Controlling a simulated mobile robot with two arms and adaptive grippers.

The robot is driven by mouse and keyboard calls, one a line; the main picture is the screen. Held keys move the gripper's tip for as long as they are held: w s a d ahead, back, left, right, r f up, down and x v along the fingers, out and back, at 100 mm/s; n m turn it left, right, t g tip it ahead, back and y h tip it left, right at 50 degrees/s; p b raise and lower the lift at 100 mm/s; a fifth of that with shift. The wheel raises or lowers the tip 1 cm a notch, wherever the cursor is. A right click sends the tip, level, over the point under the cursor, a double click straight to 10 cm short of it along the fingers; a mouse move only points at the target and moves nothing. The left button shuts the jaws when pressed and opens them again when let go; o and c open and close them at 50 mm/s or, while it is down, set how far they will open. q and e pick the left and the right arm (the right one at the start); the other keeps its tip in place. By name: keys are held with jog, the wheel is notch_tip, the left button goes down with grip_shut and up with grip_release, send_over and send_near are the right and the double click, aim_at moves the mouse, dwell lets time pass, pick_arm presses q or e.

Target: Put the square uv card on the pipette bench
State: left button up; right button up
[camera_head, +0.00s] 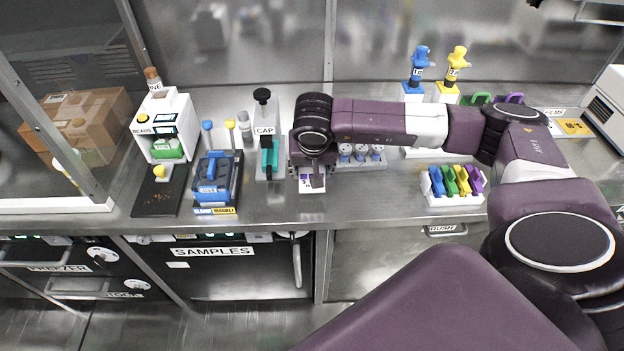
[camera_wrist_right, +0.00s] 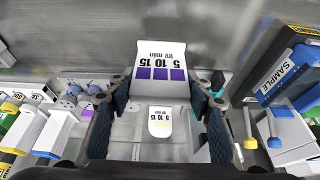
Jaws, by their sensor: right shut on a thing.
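The square uv card (camera_wrist_right: 161,75) is white, marked "5 10 15 UV min", with a row of purple patches. In the right wrist view it stands between the fingertips of my right gripper (camera_wrist_right: 160,92), which is shut on it. In the head view my right gripper (camera_head: 314,178) points down over the steel bench, with part of a white card (camera_head: 312,187) showing under it. My left gripper is out of view.
The steel bench (camera_head: 390,210) carries a CAP stand (camera_head: 264,140) and a blue device (camera_head: 214,180) left of the gripper. A rack with coloured clips (camera_head: 453,190) and blue (camera_head: 417,72) and yellow (camera_head: 456,65) pipettes stand right. The front bench strip between gripper and clip rack is clear.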

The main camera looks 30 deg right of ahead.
notch_tip(320, 180, down, 4)
jog(key=shift+r+p, duration=0.25)
jog(key=shift+p, duration=0.1)
jog(key=shift+f, duration=0.5)
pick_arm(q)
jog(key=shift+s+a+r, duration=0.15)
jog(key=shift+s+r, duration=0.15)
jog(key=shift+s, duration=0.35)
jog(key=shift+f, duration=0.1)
pick_arm(e)
jog(key=o, duration=1)
jog(key=shift+f, duration=0.1)
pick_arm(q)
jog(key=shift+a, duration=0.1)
